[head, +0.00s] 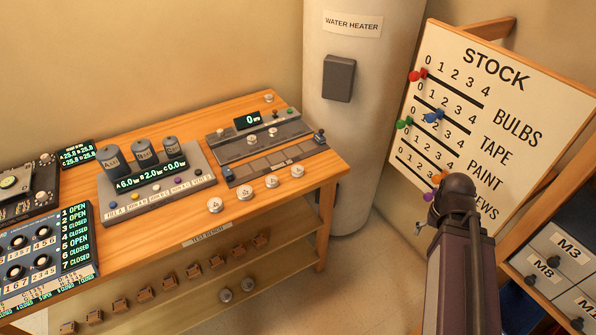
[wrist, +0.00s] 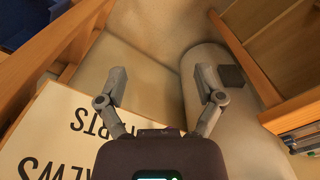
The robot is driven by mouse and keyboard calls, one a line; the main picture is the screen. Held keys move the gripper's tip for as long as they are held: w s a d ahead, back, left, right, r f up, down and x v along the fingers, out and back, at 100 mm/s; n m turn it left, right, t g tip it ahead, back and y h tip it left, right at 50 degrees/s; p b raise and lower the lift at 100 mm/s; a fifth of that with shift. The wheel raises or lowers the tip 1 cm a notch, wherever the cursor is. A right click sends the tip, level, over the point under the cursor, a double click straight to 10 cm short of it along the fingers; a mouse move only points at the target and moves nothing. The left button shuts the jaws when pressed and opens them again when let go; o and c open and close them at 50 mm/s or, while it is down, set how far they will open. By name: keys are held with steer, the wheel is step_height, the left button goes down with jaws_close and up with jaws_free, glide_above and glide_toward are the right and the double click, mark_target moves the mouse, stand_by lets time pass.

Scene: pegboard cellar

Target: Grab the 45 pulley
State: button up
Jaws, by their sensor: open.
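No pulley with a readable 45 shows in either view. Several small pale discs, one of them a white disc (head: 271,181), stand along the front edge of the wooden bench (head: 325,165); markings on them are too small to read. Two grey round pieces, one a grey knob-like piece (head: 248,284), lie on the lower shelf. I cannot tell whether any of these is the pulley. My gripper (wrist: 161,78) is open and empty in the wrist view, with its fingers wide apart over floor and wall. In the head view my arm stands at the right, away from the bench.
The stock board (head: 500,120) with coloured pegs stands at the right, close to my arm. The water heater (head: 360,110) stands behind the bench's right end. Consoles, including a three-cylinder panel (head: 160,185), cover much of the bench. Labelled drawers (head: 550,262) are at lower right.

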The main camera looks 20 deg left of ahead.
steer(key=n+t+h+b, duration=0.3)
steer(key=n+t+b, duration=0.95)
steer(key=n, duration=2.15)
glide_toward(298, 170)
steer(key=shift+t, duration=0.45)
steer(key=v, duration=0.4)
steer(key=shift+s+d+f, duration=0.1)
steer(key=shift+s+f, duration=0.05)
steer(key=shift+f, duration=0.05)
steer(key=shift+b+x, duration=1.5)
steer(key=shift+x, duration=2.85)
